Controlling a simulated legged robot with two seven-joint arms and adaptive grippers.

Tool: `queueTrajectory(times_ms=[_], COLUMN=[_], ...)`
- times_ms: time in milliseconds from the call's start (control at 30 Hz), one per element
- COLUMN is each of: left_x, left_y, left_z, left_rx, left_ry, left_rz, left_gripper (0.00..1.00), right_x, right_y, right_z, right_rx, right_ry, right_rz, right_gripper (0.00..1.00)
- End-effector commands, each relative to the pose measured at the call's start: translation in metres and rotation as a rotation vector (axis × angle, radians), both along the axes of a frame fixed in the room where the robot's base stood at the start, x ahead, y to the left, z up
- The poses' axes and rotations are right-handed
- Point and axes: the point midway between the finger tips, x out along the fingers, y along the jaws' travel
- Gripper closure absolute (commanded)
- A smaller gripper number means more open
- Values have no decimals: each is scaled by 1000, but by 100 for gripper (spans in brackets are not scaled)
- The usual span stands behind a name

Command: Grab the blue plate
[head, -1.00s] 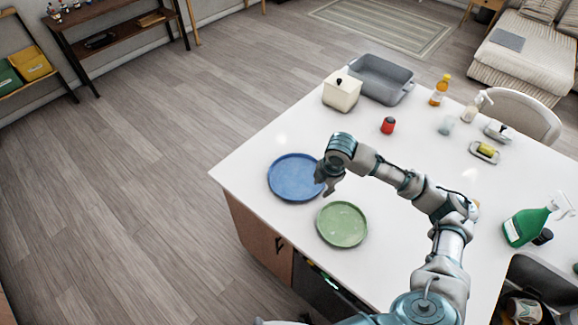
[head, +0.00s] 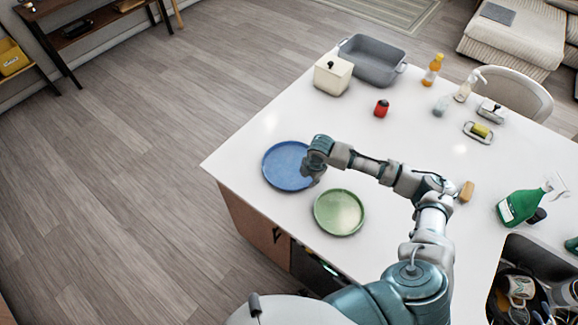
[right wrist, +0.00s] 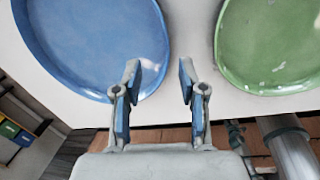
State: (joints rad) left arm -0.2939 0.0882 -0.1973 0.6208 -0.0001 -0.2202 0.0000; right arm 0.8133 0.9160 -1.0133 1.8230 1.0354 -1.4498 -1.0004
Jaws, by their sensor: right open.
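The blue plate (head: 284,166) lies flat on the white island top near its left corner. A green plate (head: 338,212) lies a little to its right and nearer to me. My right gripper (head: 312,176) is at the right rim of the blue plate. In the right wrist view, my right gripper (right wrist: 157,78) is open and empty. Its left finger overlaps the edge of the blue plate (right wrist: 95,40), and its right finger is over the white top between the plates. I cannot tell whether it touches the rim. My left gripper is not in view.
A green spray bottle (head: 520,205) stands at the right near the sink. The surface around the blue plate is otherwise clear.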

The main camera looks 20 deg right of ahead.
Motion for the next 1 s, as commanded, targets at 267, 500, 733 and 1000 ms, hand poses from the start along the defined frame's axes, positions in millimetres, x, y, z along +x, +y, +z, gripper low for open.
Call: queueTrajectory(times_ms=[267,500,733,1000], left_x=[2,-7,-7,-6], left_y=[0,-17,-13,-3], left_z=[8,8,7,8], left_rx=[-1,-21,-15,-3], left_ry=[-4,9,9,8], left_rz=[2,0,-2,0], left_gripper=[76,76,76,76], right_x=[4,6,6,7], right_y=[3,6,8,5], right_z=[-41,-50,-49,-48], right_rx=[1,-3,-3,0], right_ry=[5,1,2,-2], right_rz=[-1,2,2,1], right_gripper=[59,59,94,100])
